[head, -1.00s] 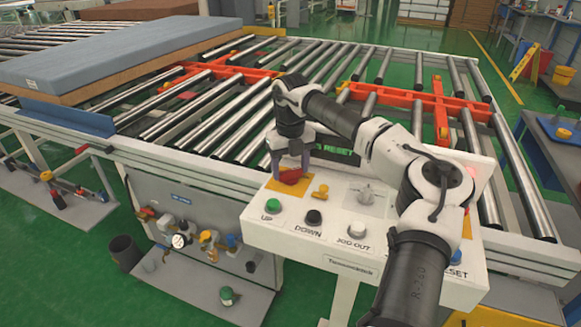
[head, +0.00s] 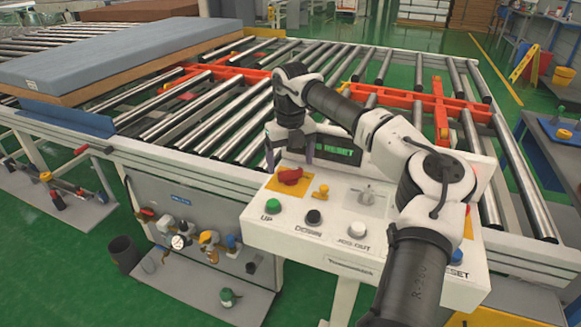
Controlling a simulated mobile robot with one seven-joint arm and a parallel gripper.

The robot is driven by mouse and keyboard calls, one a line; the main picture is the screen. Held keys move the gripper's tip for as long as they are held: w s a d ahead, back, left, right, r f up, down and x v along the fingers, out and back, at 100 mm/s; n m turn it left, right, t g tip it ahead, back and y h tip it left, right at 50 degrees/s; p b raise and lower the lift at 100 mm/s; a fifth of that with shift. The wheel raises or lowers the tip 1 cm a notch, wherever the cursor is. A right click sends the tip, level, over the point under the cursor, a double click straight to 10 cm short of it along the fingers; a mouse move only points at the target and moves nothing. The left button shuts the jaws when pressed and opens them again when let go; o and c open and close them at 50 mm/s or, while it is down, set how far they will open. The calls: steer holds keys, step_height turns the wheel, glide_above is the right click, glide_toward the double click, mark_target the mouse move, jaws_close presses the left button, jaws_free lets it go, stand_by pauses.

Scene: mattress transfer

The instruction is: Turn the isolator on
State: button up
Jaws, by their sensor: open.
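The isolator is the red rotary knob (head: 290,176) on a yellow plate (head: 275,187) at the upper left of the white control panel (head: 300,240). The knob's handle lies tilted, its right end lower left of the display. My gripper (head: 289,160) is open, with its purple-grey fingers above and behind the knob, apart from it as far as I can see.
The panel also carries a green UP button (head: 272,206), a black DOWN button (head: 313,217), a white JOG OUT button (head: 357,230), a small yellow knob (head: 321,191) and a grey selector (head: 367,195). Behind it is a roller conveyor (head: 225,115) with a blue mattress (head: 110,52).

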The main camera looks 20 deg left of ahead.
mark_target(290, 170)
step_height(290, 170, up, 12)
steer(key=b, duration=0.1)
steer(key=shift+f, duration=0.25)
steer(key=shift+a, duration=0.1)
